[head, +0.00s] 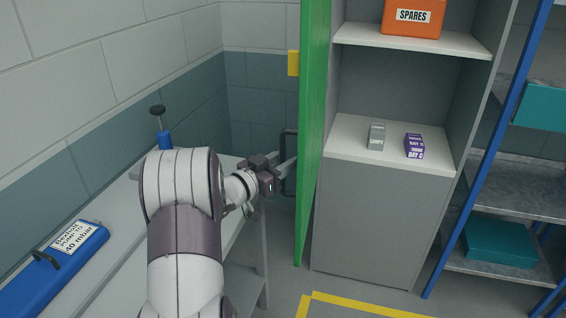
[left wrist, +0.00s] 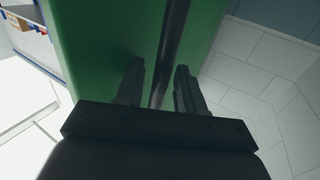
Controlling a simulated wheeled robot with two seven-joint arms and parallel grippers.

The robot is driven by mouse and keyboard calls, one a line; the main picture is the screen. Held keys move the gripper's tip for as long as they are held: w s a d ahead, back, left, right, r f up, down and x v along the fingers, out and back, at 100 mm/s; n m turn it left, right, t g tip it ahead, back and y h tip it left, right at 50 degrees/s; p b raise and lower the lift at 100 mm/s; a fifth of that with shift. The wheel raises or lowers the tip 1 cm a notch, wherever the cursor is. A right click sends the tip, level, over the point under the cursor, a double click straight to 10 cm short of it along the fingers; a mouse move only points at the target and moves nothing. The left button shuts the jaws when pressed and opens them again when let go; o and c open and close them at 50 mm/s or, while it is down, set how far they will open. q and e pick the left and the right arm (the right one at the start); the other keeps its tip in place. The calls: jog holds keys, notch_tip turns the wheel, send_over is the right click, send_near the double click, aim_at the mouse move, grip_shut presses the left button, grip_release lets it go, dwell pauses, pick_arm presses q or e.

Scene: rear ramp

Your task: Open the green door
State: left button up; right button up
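The green door (head: 313,130) stands swung open from the grey cabinet and shows nearly edge-on in the head view. Its face fills much of the left wrist view (left wrist: 95,50). A dark bar handle (head: 288,180) is on the door's left face; it runs between my fingers in the left wrist view (left wrist: 174,45). My left gripper (head: 287,164) is at the handle, with its fingers apart on either side of the bar. A gap shows between the left finger and the bar. My right gripper is out of view.
The open cabinet holds an orange SPARES box (head: 412,17) and small grey (head: 376,137) and purple (head: 413,145) boxes. A bench (head: 228,255) with a blue case (head: 60,265) lies under my left arm. Blue-framed shelving (head: 500,185) stands right. Yellow tape (head: 350,304) marks the floor.

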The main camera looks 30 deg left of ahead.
pick_arm(q)
jog(key=s+a+b, duration=0.1)
jog(key=s+a, duration=0.1)
jog(key=s, duration=1)
jog(key=shift+s+a, duration=0.15)
jog(key=shift+s, duration=0.15)
jog(key=s+a+f+n+g+y, duration=0.2)
jog(key=a+f+n+g+y, duration=0.15)
jog(key=f, duration=0.25)
jog(key=s+a+f+n+g+y, duration=0.3)
jog(key=a+f+g+y, duration=0.1)
jog(key=f+g+y, duration=0.15)
jog(key=s+d+m+g+h+p, duration=0.2)
jog(key=s+d+g, duration=0.1)
jog(key=d, duration=1.2)
jog(key=s+d+f+m+g+h+p, duration=0.1)
jog(key=s+d+m+g+h, duration=0.1)
jog(key=d, duration=1.3)
jog(key=shift+s+d+f+g+h+p, duration=0.2)
jog(key=shift+s+g+h+p, duration=0.2)
jog(key=shift+g+h, duration=0.55)
